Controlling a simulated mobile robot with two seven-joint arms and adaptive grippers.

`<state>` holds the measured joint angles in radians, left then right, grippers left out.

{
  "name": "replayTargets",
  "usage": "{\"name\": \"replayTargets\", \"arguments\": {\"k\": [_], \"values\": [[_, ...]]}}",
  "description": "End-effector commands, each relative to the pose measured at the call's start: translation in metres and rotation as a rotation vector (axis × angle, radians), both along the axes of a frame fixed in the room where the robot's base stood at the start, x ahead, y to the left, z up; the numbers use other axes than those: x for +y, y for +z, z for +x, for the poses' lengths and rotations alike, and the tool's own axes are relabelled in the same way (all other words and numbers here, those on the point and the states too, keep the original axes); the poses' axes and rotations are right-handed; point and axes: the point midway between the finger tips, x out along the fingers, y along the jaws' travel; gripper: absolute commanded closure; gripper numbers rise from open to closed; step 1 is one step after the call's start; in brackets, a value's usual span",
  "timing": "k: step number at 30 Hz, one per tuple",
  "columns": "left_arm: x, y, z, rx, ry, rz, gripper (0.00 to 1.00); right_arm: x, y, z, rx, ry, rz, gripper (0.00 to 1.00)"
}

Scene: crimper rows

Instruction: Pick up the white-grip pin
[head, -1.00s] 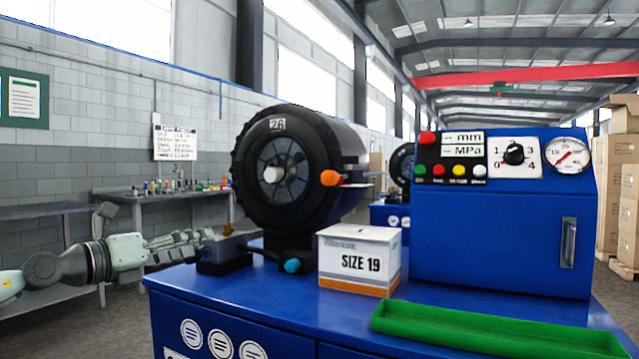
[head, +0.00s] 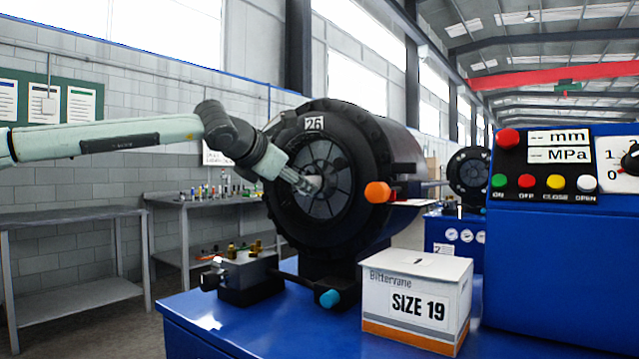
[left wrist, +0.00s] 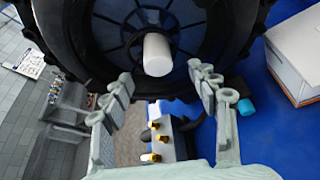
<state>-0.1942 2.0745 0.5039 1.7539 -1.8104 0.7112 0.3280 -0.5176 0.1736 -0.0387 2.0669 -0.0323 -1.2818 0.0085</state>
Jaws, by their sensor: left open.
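The white-grip pin shows in the left wrist view as a white cylinder (left wrist: 157,54) at the centre of the black crimper head. In the head view, its white end (head: 314,182) is partly hidden by my fingers. My left gripper (head: 303,184) is in front of the crimper's centre. In the left wrist view, its two fingers (left wrist: 160,76) are spread wide, one on each side below the white grip, with nothing between them. Contact with the pin cannot be seen. My right gripper is not in view.
The crimper head (head: 295,232) carries an orange knob (head: 377,192), with a teal knob (head: 329,299) lower down. A block with brass fittings (head: 245,272) stands left of it. A SIZE 19 box (head: 415,306) and blue control panel (head: 560,240) are at right.

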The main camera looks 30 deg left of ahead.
Motion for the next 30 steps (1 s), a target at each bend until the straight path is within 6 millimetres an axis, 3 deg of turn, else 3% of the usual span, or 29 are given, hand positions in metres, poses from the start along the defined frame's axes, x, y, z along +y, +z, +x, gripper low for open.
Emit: {"name": "replayTargets", "arguments": {"k": [7,16,30], "values": [[0.007,-0.011,0.032,0.004,0.001,0.0,0.4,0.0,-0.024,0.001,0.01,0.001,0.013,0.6],[0.007,-0.013,0.036,0.0,0.0,-0.001,0.4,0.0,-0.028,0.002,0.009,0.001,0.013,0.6],[0.007,-0.013,0.036,0.0,0.0,-0.001,0.99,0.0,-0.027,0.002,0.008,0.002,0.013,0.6]]}}
